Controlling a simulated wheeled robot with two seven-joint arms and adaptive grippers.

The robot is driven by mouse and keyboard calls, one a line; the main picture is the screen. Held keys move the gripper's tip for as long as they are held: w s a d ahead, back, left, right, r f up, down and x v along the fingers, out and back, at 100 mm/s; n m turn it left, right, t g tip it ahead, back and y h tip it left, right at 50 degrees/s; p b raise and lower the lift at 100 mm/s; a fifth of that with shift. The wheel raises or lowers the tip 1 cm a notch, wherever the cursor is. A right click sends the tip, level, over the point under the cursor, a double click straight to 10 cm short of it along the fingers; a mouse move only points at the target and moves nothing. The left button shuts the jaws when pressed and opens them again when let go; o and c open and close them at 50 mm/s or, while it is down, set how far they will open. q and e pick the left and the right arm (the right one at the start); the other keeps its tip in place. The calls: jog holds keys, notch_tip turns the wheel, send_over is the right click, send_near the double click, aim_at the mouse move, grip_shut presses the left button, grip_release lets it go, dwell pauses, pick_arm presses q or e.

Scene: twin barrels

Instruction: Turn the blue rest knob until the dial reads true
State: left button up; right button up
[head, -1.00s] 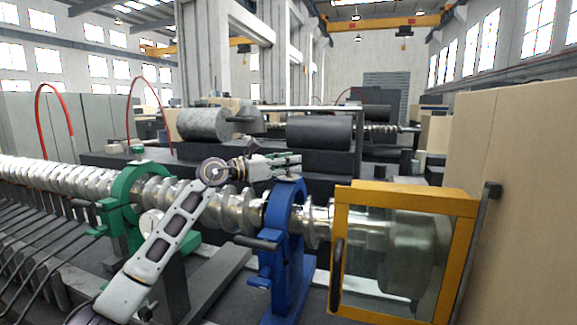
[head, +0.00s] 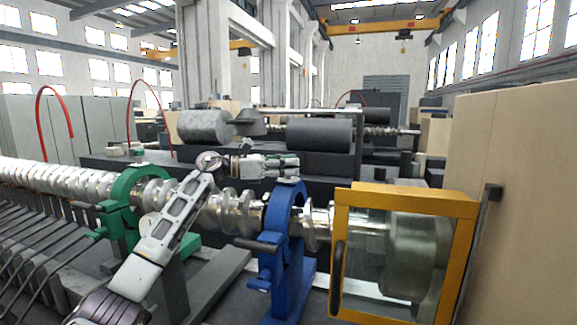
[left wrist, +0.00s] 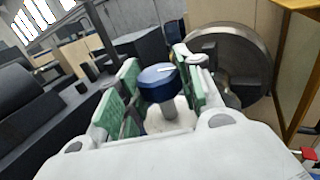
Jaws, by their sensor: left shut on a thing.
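The blue rest (head: 283,235) is a blue ring stand around the shiny crankshaft (head: 235,212), left of the yellow-framed guard. My left gripper (head: 292,166) reaches in from the left and sits just above the top of this rest. In the left wrist view, the blue knob (left wrist: 158,82), a round cap with a white mark on a grey stem, stands between the green-padded fingers of my left gripper (left wrist: 157,64). The gripper is shut on it. My right gripper is out of view.
The green rest (head: 124,205) stands to the left around the same shaft. The yellow-framed glass guard (head: 399,193) is close on the right, beside a tan panel (head: 520,200). Dark rollers (head: 318,134) and machine beds lie behind.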

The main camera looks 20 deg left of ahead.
pick_arm(q)
jog(key=shift+m+g+h, duration=0.4)
jog(key=shift+m+g, duration=0.2)
jog(key=shift+g, duration=0.2)
jog(key=o, duration=1)
jog(key=shift+a, duration=0.1)
jog(key=shift+o, duration=0.2)
jog(key=shift+s+a, duration=0.15)
jog(key=shift+a, duration=0.45)
jog(key=v, duration=1)
jog(key=shift+a, duration=0.35)
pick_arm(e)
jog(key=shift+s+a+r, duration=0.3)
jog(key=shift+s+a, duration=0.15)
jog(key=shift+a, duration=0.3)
pick_arm(q)
jog(key=shift+s, duration=0.1)
